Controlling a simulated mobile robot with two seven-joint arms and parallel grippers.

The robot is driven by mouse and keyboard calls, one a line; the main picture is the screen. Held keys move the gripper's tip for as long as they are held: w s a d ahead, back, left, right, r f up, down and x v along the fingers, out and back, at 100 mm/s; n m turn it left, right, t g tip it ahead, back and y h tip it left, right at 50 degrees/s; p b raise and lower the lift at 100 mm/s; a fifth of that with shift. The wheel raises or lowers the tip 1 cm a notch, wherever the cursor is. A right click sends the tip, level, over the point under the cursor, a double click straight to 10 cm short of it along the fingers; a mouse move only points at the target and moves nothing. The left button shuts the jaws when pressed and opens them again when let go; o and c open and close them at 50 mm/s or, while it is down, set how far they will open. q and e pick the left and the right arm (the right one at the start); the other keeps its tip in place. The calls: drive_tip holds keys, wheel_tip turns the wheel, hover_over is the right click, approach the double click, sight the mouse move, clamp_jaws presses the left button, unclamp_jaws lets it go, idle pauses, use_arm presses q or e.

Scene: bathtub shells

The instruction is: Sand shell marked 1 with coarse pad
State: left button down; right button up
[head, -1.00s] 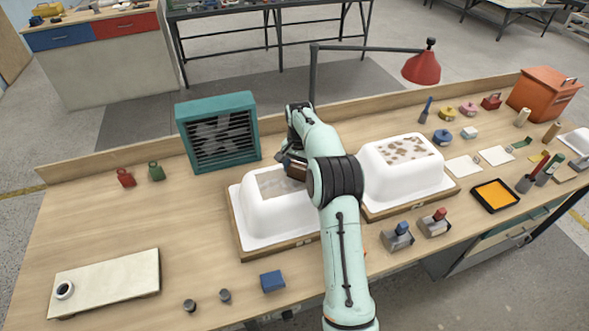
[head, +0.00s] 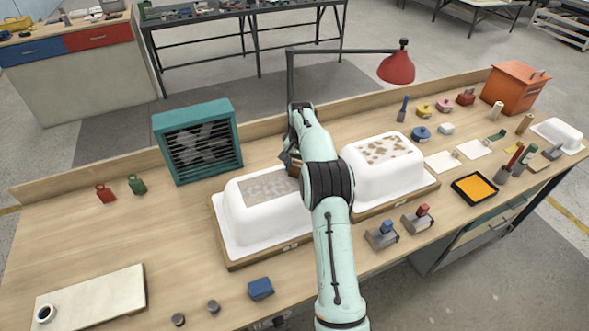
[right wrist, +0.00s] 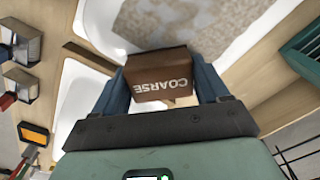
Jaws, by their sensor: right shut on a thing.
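Two white bathtub shells lie bottom up on wooden boards. The left shell (head: 262,221) has a dull grey patch on top; the right shell (head: 395,179) has brown spots. Their board markings are too small to read. My right gripper (head: 292,162) is at the right end of the left shell's patch. In the right wrist view it is shut on the brown pad (right wrist: 160,82) lettered COARSE, with a blue finger on each side. The grey patch (right wrist: 205,25) lies beyond the pad there. I cannot tell whether the pad touches the shell. My left gripper is not in view.
A teal fan box (head: 198,142) stands behind the left shell. A red lamp (head: 397,67) hangs behind the right shell. Two block-shaped tools (head: 382,236), (head: 417,220) and an orange tray (head: 475,187) lie at the front right.

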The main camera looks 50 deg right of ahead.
sight(237, 190)
drive_tip(key=shift+w+d+f, duration=0.1)
drive_tip(key=shift+w+d, duration=0.25)
drive_tip(key=shift+w, duration=0.35)
drive_tip(key=shift+w+a, duration=1.15)
drive_tip(key=shift+a, duration=0.95)
drive_tip(key=shift+w+a, duration=1.2)
drive_tip(key=shift+a, duration=0.9)
drive_tip(key=shift+w+a, duration=1.15)
drive_tip(key=shift+a, duration=0.95)
drive_tip(key=shift+w+a, duration=0.4)
drive_tip(key=shift+a, duration=0.3)
drive_tip(key=shift+w+a, duration=0.4)
drive_tip(key=shift+a, duration=0.25)
drive_tip(key=shift+w+a, duration=0.35)
drive_tip(key=shift+a, duration=0.4)
drive_tip(key=shift+w+a, duration=0.35)
drive_tip(key=shift+a, duration=0.35)
drive_tip(key=shift+w+r, duration=0.15)
drive_tip(key=shift+r, duration=2.85)
drive_tip(key=shift+r, duration=1.5)
